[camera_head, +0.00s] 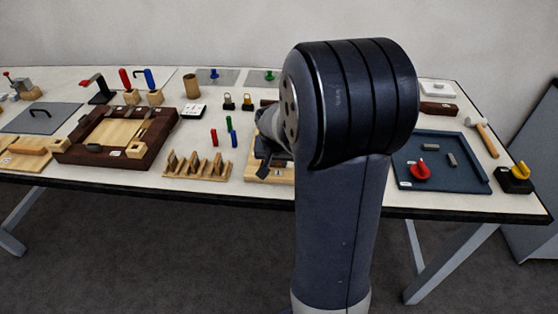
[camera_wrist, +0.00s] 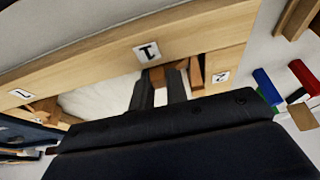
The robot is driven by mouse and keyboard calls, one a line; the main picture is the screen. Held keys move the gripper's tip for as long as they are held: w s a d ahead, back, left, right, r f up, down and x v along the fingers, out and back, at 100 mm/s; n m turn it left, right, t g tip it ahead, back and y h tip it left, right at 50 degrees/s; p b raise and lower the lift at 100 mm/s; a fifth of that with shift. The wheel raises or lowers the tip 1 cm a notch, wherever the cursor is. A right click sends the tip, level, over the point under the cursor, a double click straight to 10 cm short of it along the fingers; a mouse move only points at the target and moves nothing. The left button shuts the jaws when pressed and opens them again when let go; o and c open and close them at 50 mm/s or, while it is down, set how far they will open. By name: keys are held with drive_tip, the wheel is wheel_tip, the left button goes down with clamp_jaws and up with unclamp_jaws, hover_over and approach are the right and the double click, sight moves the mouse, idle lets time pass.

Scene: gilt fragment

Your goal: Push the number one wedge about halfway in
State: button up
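In the wrist view a pale wooden frame (camera_wrist: 95,65) carries a label "1" (camera_wrist: 148,51) on its upper bar. A brown wedge (camera_wrist: 157,74) sits at the bar just below that label. My gripper (camera_wrist: 161,82) has two dark fingers with a narrow gap between them, their tips close to this wedge; I cannot tell whether they touch it. More brown wedge pieces show beside the label "2" (camera_wrist: 220,77) and at the left of the frame. In the head view my gripper (camera_head: 264,150) is low over the wooden frame (camera_head: 256,176), which my arm mostly hides.
Red, green and blue pegs (camera_head: 231,131) stand just left of the frame, near a slotted wooden rack (camera_head: 197,166). A dark-rimmed wooden tray (camera_head: 75,153) lies further left. A blue tray (camera_head: 440,182) lies right of my arm.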

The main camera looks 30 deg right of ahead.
clamp_jaws()
drive_tip(key=shift+w+a+b, duration=0.3)
drive_tip(key=shift+a+b, duration=0.15)
drive_tip(key=o, duration=0.5)
unclamp_jaws()
drive_tip(key=v, duration=1)
drive_tip(key=shift+s+r+p, duration=0.15)
drive_tip(key=shift+r+p, duration=0.2)
drive_tip(key=shift+r, duration=0.05)
